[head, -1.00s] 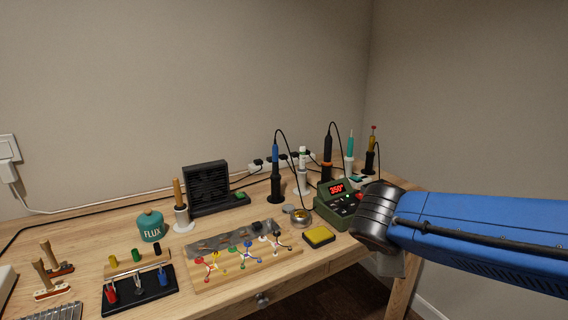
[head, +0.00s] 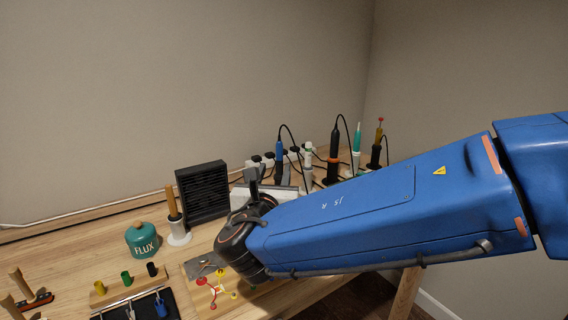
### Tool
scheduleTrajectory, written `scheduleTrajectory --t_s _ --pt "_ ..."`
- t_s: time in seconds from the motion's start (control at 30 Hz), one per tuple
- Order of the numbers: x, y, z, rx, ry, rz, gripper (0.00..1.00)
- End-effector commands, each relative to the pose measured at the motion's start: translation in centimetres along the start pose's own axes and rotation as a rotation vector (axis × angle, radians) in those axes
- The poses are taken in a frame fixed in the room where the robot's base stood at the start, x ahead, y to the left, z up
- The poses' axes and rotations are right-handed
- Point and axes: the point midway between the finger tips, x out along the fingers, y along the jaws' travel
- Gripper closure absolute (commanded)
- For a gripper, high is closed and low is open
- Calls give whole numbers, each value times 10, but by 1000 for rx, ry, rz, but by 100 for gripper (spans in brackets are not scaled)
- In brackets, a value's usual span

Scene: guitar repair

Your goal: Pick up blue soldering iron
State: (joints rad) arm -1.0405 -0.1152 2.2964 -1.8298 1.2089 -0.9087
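The blue soldering iron (head: 279,151) stands upright in its dark holder, with a black cable curving up from its top. My gripper (head: 267,180) is in front of this holder, just below the blue handle in the picture. A pale gripper body and a dark upright finger-like part show beyond the black wrist. The finger spacing is unclear against the dark holder. The blue handle shows above the gripper, and I see no grip on it. The lower holder is largely hidden.
A black fan unit (head: 203,190) stands left of my wrist. An orange-and-black iron (head: 333,155), a teal tool (head: 357,145) and a yellow tool (head: 377,145) stand to the right. A flux jar (head: 142,240) is at left. My arm hides the soldering station.

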Motion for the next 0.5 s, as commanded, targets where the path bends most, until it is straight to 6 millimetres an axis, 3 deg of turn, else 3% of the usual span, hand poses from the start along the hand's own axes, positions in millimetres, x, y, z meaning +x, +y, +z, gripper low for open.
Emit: scheduleTrajectory --t_s 0.17,0.5 --pt "10 5 1 -14 -9 10 62" --pt "60 5 0 -12 -7 7 62"
